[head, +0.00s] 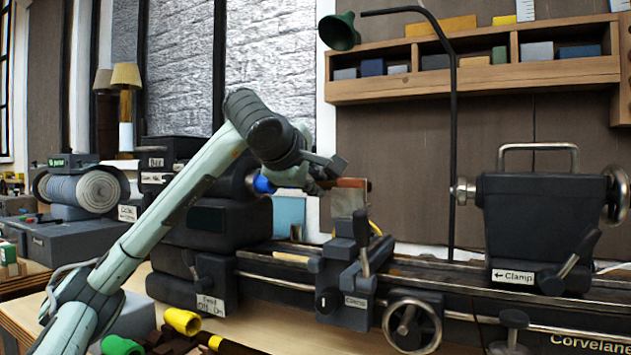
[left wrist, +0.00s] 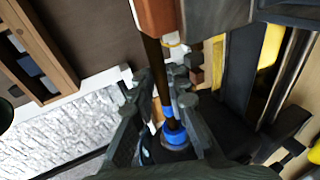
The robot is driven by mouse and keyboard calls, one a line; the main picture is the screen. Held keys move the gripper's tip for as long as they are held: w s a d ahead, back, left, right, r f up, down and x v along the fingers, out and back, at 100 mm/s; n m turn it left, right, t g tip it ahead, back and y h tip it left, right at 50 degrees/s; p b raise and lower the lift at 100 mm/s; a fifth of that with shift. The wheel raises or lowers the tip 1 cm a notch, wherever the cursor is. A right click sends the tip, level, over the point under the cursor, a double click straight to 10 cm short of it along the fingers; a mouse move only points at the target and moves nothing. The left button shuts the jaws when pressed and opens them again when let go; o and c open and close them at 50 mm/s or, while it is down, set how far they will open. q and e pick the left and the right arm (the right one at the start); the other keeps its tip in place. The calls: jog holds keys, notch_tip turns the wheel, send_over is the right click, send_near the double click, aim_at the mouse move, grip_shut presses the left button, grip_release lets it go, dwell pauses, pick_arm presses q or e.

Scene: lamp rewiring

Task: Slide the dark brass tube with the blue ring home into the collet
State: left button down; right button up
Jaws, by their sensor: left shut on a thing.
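The dark brass tube (left wrist: 154,65) lies between the fingers of my left gripper (left wrist: 156,92), which is shut on it. In the head view the left gripper (head: 322,175) is just right of the lathe's headstock, level with its spindle. Blue shows on the tube near the fingers (left wrist: 167,110) and at a wider blue collar (left wrist: 175,135) by the collet end; in the head view blue (head: 264,184) shows beside the headstock (head: 222,215). The collet mouth is mostly hidden by the gripper, so how deep the tube sits cannot be told. The right gripper is not in view.
A tool post with a reddish-brown block (head: 350,183) stands just right of the gripper. The tailstock (head: 540,225) is further right. A wooden shelf (head: 470,75) and a bent lamp arm (head: 453,120) are behind. Yellow (head: 183,321) and green (head: 120,345) pieces lie at lower left.

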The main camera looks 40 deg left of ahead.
pick_arm(q)
jog(key=shift+s+a+b, duration=0.25)
jog(key=shift+a+b, duration=0.1)
jog(key=shift+a, duration=0.45)
jog(key=shift+s+a+b, duration=0.25)
jog(key=shift+a+b, duration=0.1)
jog(key=shift+a, duration=0.4)
dwell(0.4)
jog(key=c, duration=1.4)
grip_release()
jog(key=v, duration=1.2)
